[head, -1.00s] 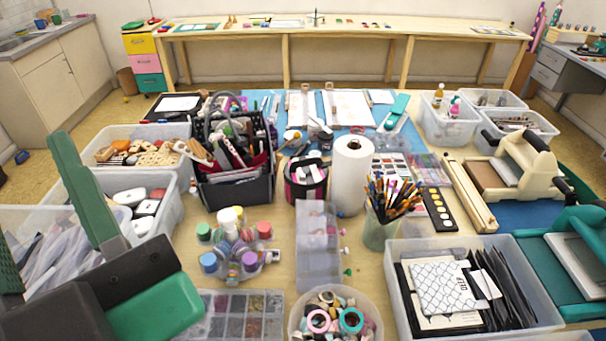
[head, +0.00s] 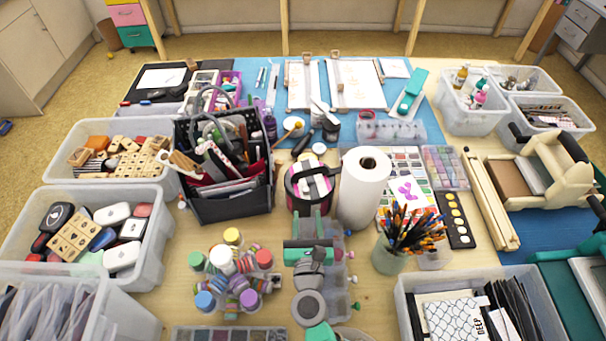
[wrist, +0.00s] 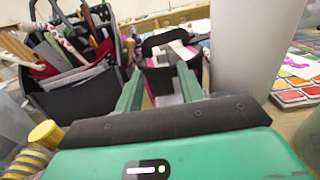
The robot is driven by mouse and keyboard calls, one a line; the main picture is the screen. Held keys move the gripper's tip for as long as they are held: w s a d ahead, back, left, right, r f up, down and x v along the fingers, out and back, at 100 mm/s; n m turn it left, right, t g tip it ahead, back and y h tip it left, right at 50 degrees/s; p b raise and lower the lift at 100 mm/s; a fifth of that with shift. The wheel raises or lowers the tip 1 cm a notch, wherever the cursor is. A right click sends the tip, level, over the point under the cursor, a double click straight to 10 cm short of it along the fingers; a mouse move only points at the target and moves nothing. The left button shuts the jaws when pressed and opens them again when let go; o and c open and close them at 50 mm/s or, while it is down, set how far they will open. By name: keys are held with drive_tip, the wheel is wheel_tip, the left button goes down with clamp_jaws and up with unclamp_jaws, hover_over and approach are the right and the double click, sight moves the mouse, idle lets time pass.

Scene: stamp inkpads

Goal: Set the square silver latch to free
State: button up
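I cannot make out a square silver latch in either view; it is hidden or too small to tell. My gripper (head: 307,228) is in the middle of the table in the head view, over a translucent box (head: 336,275) and in front of a round black-and-pink caddy (head: 302,200). In the wrist view my gripper (wrist: 157,78) has its two green fingers apart, with nothing clearly held between them. The caddy (wrist: 158,58) shows beyond the fingertips. My gripper and wrist cover part of the translucent box in the head view.
A bin of inkpads (head: 150,258) is at left.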

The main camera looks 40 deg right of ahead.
sight(306, 192)
drive_tip(key=shift+s+f, duration=0.1)
drive_tip(key=shift+f, duration=0.15)
drive_tip(key=b+x, duration=0.3)
drive_tip(key=x, duration=0.4)
drive_tip(key=shift+w+d+r, duration=0.1)
drive_tip(key=shift+w+d, duration=0.05)
drive_tip(key=shift+w, duration=0.1)
clamp_jaws()
